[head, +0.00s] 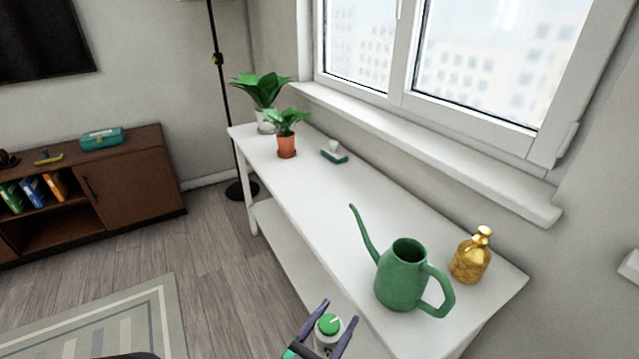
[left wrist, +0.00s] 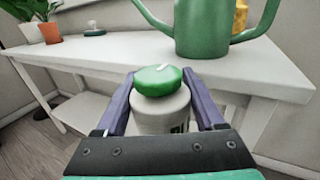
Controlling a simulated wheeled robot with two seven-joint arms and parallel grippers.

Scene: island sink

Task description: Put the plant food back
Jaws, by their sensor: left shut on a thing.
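The plant food is a white bottle with a green cap (head: 328,325). My left gripper (head: 330,318) is shut on it, with a finger on each side, at the front edge of the white table (head: 330,205). In the left wrist view the bottle (left wrist: 160,110) sits upright between the purple fingers (left wrist: 160,95), with the table behind it. A green watering can (head: 402,278) stands on the table to the right of the bottle; it also shows in the left wrist view (left wrist: 205,28). My right gripper is not in view.
A gold spray bottle (head: 471,256) stands right of the watering can. Two potted plants, one in a terracotta pot (head: 287,147) and one in a white pot (head: 265,120), and a small green-based item (head: 334,152) stand at the far end. The table's middle is clear. A lower shelf (head: 290,250) runs underneath.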

